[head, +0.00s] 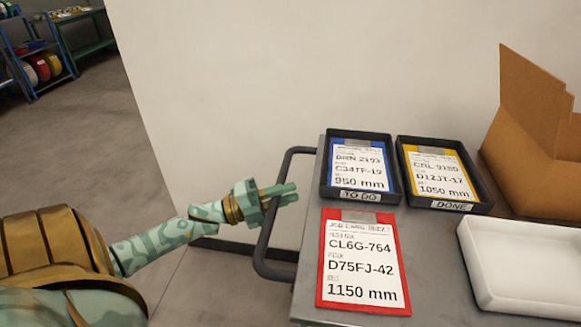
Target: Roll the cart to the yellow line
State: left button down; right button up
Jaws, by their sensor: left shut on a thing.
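The cart (432,262) has a grey metal top and stands at the right of the head view. Its dark tubular handle (261,246) sticks out from the cart's left side. My left gripper (282,193) reaches in from the left and is shut on the upright middle part of the handle. My right gripper is out of view. No yellow line shows on the visible floor.
On the cart are a TO DO tray (360,196), a DONE tray (462,206), a red job card (361,262), a white tray (530,298) and an open cardboard box (520,110). A pale wall (240,80) rises behind. Grey floor (85,140) lies open left; shelving (40,62) stands far back.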

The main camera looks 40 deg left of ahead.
pick_arm(q)
jog(key=shift+a, duration=0.1)
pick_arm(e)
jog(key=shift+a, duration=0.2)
pick_arm(q)
jog(key=c, duration=1.6)
grip_release()
jog(key=shift+c, duration=0.2)
jog(key=o, duration=0.3)
jog(key=shift+s+a, duration=0.1)
jog(key=shift+s, duration=0.05)
jog(key=shift+o, duration=0.2)
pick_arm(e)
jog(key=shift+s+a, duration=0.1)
pick_arm(q)
jog(key=p+v, duration=0.1)
jog(key=v, duration=1.5)
jog(key=shift+s, duration=0.15)
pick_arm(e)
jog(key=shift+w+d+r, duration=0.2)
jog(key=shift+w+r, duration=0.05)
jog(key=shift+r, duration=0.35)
pick_arm(q)
jog(key=shift+a+f, duration=0.15)
